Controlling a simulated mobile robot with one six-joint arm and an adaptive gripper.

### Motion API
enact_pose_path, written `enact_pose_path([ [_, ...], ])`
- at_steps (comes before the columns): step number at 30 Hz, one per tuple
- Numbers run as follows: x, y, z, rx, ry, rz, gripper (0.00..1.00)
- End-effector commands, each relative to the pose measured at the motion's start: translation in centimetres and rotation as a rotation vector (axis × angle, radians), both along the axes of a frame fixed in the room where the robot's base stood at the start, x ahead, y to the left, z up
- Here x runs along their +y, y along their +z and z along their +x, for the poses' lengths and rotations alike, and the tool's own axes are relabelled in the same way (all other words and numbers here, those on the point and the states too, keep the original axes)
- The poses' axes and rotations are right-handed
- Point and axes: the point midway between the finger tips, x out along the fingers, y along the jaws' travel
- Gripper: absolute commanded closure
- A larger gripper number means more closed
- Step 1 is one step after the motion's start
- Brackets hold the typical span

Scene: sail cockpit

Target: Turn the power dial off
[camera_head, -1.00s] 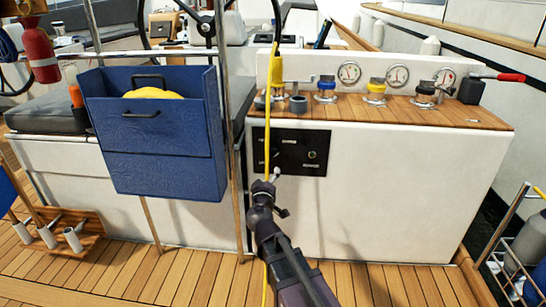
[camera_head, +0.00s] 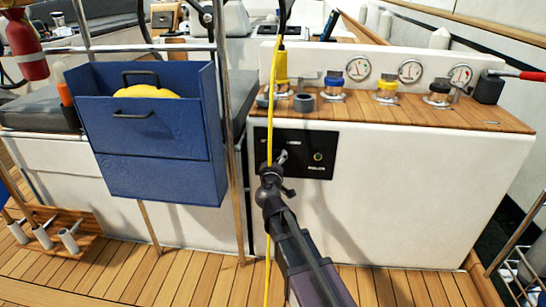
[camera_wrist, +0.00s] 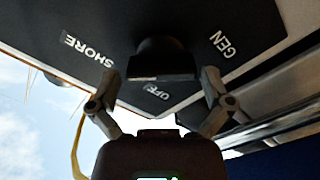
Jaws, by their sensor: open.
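The power dial (camera_wrist: 162,58) is a black knob with a flat bar on a dark panel (camera_wrist: 75,18) in the wrist view. White labels SHORE, OFF and GEN sit around it, with OFF by its lower edge. I cannot tell which label it points to. My gripper (camera_wrist: 160,80) is open, with one finger on either side of the knob and gaps showing. In the head view, the black panel (camera_head: 322,141) is on the white cockpit front. My gripper (camera_head: 281,158) is at its left part and hides the dial there.
A yellow rope (camera_head: 270,130) hangs beside my gripper, over the panel's left part. The deck below is open on the right.

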Motion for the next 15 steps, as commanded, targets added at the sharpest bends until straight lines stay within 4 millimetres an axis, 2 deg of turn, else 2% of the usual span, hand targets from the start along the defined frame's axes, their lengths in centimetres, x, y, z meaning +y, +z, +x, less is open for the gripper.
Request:
enact_pose_path([
  [13, 1.0, 0.0, 0.0, 0.0, 0.013, 0.0, 0.0],
  [15, 1.1, 0.0, -0.1, 0.0, 0.014, 0.0, 0.21],
])
